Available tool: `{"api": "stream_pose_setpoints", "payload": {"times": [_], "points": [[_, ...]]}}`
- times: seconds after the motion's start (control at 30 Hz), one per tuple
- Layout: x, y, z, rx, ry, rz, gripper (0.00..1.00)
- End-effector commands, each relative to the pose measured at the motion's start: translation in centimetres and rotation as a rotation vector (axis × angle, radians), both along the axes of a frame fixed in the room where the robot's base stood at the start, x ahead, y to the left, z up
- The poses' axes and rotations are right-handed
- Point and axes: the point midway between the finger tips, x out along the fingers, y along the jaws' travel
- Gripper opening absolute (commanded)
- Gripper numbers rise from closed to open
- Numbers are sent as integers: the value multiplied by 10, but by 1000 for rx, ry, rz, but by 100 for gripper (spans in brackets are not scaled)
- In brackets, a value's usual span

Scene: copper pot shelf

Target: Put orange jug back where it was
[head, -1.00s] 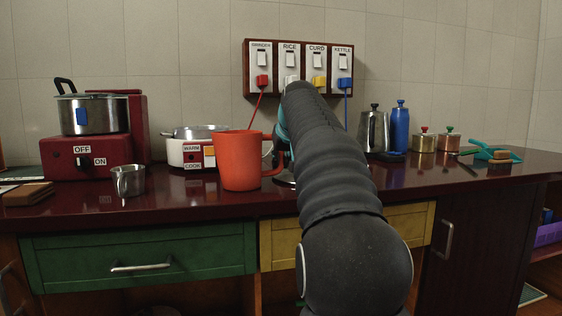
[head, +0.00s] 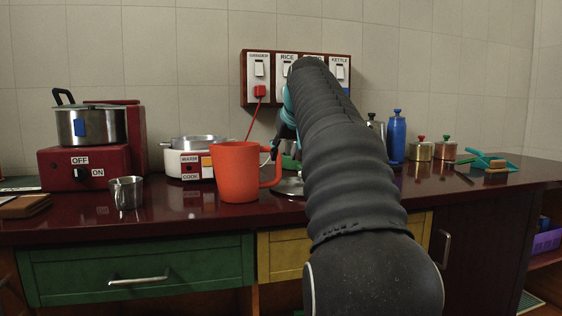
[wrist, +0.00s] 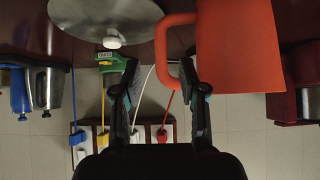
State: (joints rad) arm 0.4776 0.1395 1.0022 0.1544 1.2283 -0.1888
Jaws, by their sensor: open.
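The orange jug (head: 235,173) stands upright on the dark red counter near its front edge, with its handle to the right. In the wrist view, which is upside down, the jug (wrist: 240,50) fills the upper right and its handle (wrist: 160,52) shows between my fingers. My gripper (wrist: 158,68) is open, with one finger on each side of the handle in the picture. The right finger overlaps the handle's opening. I cannot tell whether they touch. In the head view my arm hides most of the gripper, and a finger shows near the handle.
A metal lid (wrist: 95,18) with a white knob lies beside the jug. A white cooker (head: 186,162) stands behind it, and a steel cup (head: 126,192) to its left. A switch board (head: 258,83) has hanging cords.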

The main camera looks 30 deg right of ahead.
Motion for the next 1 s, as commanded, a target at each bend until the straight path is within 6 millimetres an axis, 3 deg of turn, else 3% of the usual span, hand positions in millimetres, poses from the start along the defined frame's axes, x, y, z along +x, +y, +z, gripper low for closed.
{"api": "stream_pose_setpoints", "payload": {"times": [0.23,0.67,0.83,1.0], "points": [[-19,6,21,1,0,1,42],[-25,14,19,4,5,6,42],[-45,54,-5,20,37,38,42],[-83,108,-53,37,88,81,42]]}}
